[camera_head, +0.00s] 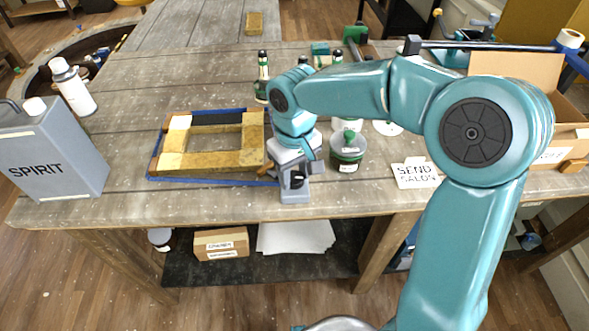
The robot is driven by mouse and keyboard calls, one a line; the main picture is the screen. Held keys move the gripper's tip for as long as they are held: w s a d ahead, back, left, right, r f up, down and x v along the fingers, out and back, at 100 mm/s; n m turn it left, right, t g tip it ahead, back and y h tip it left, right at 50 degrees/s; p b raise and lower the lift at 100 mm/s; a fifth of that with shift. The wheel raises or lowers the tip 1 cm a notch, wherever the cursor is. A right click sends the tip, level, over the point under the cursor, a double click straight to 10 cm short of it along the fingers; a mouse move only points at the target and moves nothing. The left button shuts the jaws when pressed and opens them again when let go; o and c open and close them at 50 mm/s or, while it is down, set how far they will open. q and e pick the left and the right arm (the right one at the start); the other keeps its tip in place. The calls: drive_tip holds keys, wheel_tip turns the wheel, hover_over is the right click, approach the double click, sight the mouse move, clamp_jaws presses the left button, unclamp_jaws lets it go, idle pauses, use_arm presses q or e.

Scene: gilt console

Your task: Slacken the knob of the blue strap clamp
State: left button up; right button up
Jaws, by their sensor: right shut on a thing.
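The blue strap clamp (222,183) lies on the workbench as a blue band around a gilt picture frame (212,160) with pale corner pieces. My right gripper (296,183) points down at the frame's near right corner, close to the bench's front edge. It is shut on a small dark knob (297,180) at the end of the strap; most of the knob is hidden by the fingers. My left gripper is not in view.
A grey SPIRIT can (55,150) and a white spray can (74,88) stand at left. A green-labelled jar (347,152) stands close right of my gripper. A SEND SALON card (416,174) and an open cardboard box (515,75) are farther right.

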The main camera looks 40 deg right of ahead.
sight(294, 177)
drive_tip(key=n, duration=0.2)
drive_tip(key=n+p, duration=0.1)
drive_tip(key=n, duration=0.2)
drive_tip(key=shift+w+r+n, duration=0.1)
drive_tip(key=shift+r+n, duration=0.1)
drive_tip(key=shift+n, duration=0.1)
drive_tip(key=n+p, duration=0.1)
drive_tip(key=n, duration=0.3)
drive_tip(key=shift+n, duration=0.3)
drive_tip(key=n+p, duration=0.1)
drive_tip(key=n, duration=0.4)
drive_tip(key=n+p, duration=0.1)
drive_tip(key=n, duration=0.4)
drive_tip(key=shift+p, duration=0.35)
drive_tip(key=o, duration=1.1)
drive_tip(key=shift+f, duration=0.15)
drive_tip(key=shift+c, duration=0.2)
wheel_tip(294, 177, up, 16)
drive_tip(key=shift+r, duration=0.2)
